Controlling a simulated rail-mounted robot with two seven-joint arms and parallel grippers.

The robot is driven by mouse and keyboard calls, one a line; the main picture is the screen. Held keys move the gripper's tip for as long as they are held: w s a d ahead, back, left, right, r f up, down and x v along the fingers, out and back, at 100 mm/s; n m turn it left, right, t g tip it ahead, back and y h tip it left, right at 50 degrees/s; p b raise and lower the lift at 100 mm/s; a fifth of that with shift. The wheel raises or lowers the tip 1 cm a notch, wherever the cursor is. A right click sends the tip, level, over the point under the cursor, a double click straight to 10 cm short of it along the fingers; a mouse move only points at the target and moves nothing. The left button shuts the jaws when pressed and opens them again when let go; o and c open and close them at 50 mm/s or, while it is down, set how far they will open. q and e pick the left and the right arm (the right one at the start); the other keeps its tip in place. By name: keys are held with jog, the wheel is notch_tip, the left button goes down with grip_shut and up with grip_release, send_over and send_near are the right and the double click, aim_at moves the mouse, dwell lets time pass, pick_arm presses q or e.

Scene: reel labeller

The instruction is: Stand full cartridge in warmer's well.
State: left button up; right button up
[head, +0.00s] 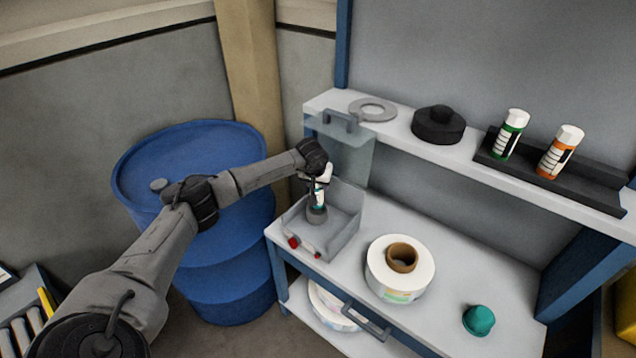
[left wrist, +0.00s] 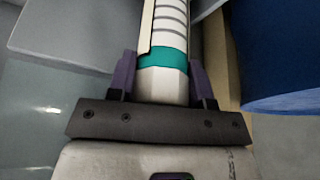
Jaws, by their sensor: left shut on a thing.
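The cartridge (head: 319,198) is white with a teal band and stands about upright over the warmer's well. My left gripper (head: 322,177) is shut on it from above. In the left wrist view the cartridge (left wrist: 163,58), with its teal band and dark scale lines, lies between the two fingers of the gripper (left wrist: 163,85). The warmer (head: 345,232) is a grey open box with red knobs on its front and a raised clear lid (head: 350,150). Its well (head: 317,216) is a dark round cup at the cartridge's lower end. I cannot tell how deep the cartridge sits.
A white reel (head: 382,285) and a teal cap (head: 479,320) are on the bench right of the warmer. A blue drum (head: 225,290) stands left.

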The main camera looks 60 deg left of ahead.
aim_at(318, 196)
pick_arm(q)
jog(key=shift+f+b, duration=1.6)
jog(key=shift+f, duration=0.75)
jog(key=shift+f, duration=0.25)
jog(key=shift+f, duration=0.4)
jog(key=o, duration=0.8)
jog(key=shift+c, duration=0.2)
